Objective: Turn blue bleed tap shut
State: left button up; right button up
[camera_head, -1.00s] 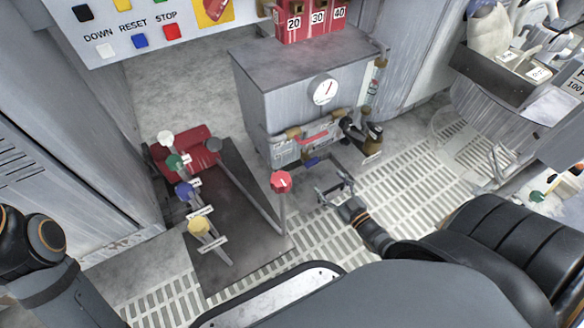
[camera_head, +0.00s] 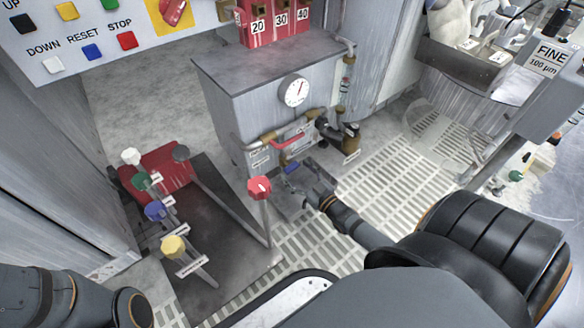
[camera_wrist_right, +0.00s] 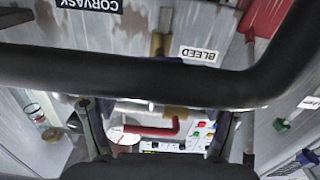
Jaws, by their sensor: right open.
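The blue bleed tap (camera_head: 291,168) is small and sits low on the front pipework of the grey cabinet (camera_head: 232,115), below a red handle (camera_head: 288,138). My right gripper (camera_head: 297,179) is open right at the tap in the head view; I cannot tell if it touches it. In the right wrist view, the fingers of my right gripper (camera_wrist_right: 157,125) are spread apart, with the red handle (camera_wrist_right: 152,130) showing between them. A BLEED label (camera_wrist_right: 201,54) shows beside a brass pipe. My left gripper is out of view.
A round gauge (camera_head: 295,91) is on the cabinet. A red-knobbed lever (camera_head: 259,188) stands close left of my right gripper. Several coloured-knob levers stand further left, including a yellow knob (camera_head: 173,247). Grated floor (camera_head: 385,165) is open to the right.

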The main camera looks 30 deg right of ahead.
aim_at(294, 170)
jog(key=shift+w+a+f+b, duration=0.1)
jog(key=shift+w+f+b, duration=0.05)
jog(key=shift+w+b, duration=0.8)
jog(key=shift+w, duration=0.5)
jog(key=shift+r, duration=0.2)
jog(key=c, duration=1.2)
jog(key=shift+o, duration=0.2)
jog(key=shift+m+p, duration=0.35)
jog(key=shift+m, duration=0.55)
jog(key=o, duration=1.2)
jog(key=shift+c, duration=0.2)
jog(key=s, duration=1.2)
jog(key=shift+d, duration=0.45)
